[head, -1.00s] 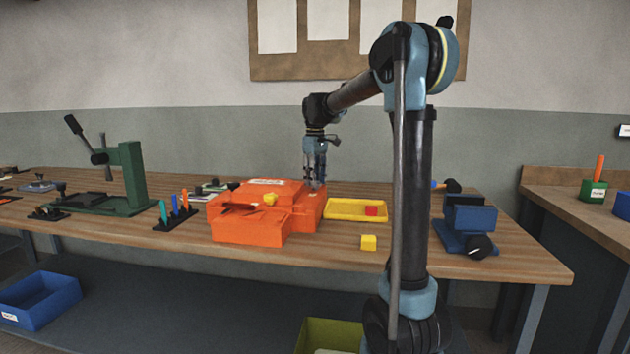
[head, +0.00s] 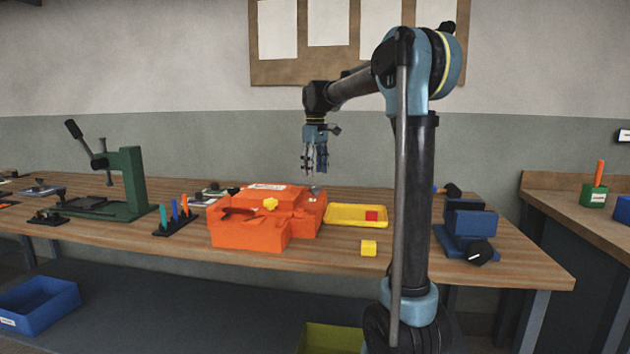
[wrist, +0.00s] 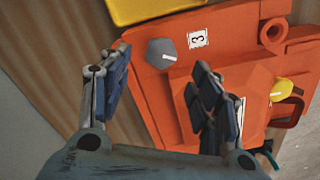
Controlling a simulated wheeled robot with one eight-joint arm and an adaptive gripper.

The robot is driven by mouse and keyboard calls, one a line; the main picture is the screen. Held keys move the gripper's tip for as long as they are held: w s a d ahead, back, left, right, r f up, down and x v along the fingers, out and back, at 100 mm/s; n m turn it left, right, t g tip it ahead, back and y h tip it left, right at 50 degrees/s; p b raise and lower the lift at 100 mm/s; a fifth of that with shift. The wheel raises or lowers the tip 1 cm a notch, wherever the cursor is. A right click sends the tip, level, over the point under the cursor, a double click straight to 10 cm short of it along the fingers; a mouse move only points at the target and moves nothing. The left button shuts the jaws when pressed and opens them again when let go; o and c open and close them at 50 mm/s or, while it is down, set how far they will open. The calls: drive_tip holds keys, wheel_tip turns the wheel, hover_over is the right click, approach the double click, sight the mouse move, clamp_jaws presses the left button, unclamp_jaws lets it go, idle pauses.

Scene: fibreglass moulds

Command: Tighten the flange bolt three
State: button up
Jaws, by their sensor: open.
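The orange mould (head: 250,233) sits on the wooden bench, with a yellow knob (head: 270,204) on its near side. In the wrist view, a grey hexagonal bolt head (wrist: 161,53) with a white line on it sits on the orange flange, beside a label (wrist: 198,38) marked 3. In the head view the bolt (head: 314,189) is a small grey spot at the mould's far right. My gripper (head: 315,173) points down above that corner, apart from it. In the wrist view my gripper (wrist: 160,85) is open and empty, with the bolt showing beyond and between its fingers.
A yellow tray (head: 342,221) with a red block (head: 372,216) lies right of the mould. A yellow cube (head: 369,248) sits in front of it. A blue vise (head: 470,225) stands further right. A green press (head: 130,175) and a pen rack (head: 176,222) are on the left.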

sight(314, 186)
drive_tip(key=shift+r, duration=1.2)
wheel_tip(314, 186, up, 9)
drive_tip(key=n, duration=0.7)
drive_tip(key=f, duration=1.7)
drive_tip(key=shift+a, duration=0.2)
drive_tip(key=c, duration=1)
